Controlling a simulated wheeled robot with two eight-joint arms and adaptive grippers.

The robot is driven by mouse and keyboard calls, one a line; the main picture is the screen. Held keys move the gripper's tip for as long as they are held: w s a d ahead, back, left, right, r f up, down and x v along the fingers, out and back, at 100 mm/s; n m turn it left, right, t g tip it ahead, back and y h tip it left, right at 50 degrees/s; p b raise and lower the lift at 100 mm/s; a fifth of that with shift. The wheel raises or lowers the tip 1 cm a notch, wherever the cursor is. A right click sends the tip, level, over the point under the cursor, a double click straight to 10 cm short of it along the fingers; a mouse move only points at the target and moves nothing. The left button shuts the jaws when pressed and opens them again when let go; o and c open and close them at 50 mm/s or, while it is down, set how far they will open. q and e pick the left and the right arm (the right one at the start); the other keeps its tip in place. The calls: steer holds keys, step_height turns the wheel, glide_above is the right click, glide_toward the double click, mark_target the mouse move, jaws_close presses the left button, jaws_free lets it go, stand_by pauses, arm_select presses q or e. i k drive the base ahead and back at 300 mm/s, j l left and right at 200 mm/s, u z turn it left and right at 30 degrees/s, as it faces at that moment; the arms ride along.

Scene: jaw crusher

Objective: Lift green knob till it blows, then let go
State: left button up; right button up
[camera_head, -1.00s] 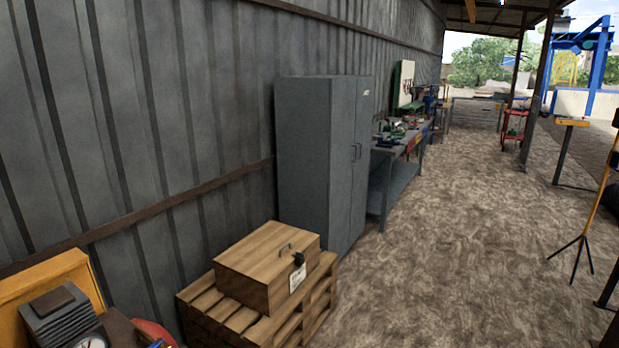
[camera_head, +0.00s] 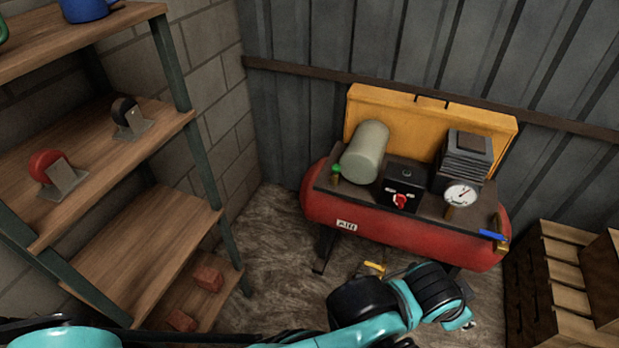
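The small green knob (camera_head: 337,169) sits on a brass fitting at the left end of the red air compressor (camera_head: 405,232), near the grey-green cylinder (camera_head: 365,152). The knob is in clear view and nothing touches it. Teal and black links of my arm cross the bottom of the view, below and in front of the tank. No gripper fingers can be made out in the head view, so neither gripper shows near the knob.
The compressor carries a black switch box with a red knob (camera_head: 400,201), a gauge (camera_head: 461,194) and a blue-handled valve (camera_head: 493,236). A yellow handle (camera_head: 375,267) is below the tank.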

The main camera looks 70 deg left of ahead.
mark_target(335, 168)
steer(key=u, duration=2.15)
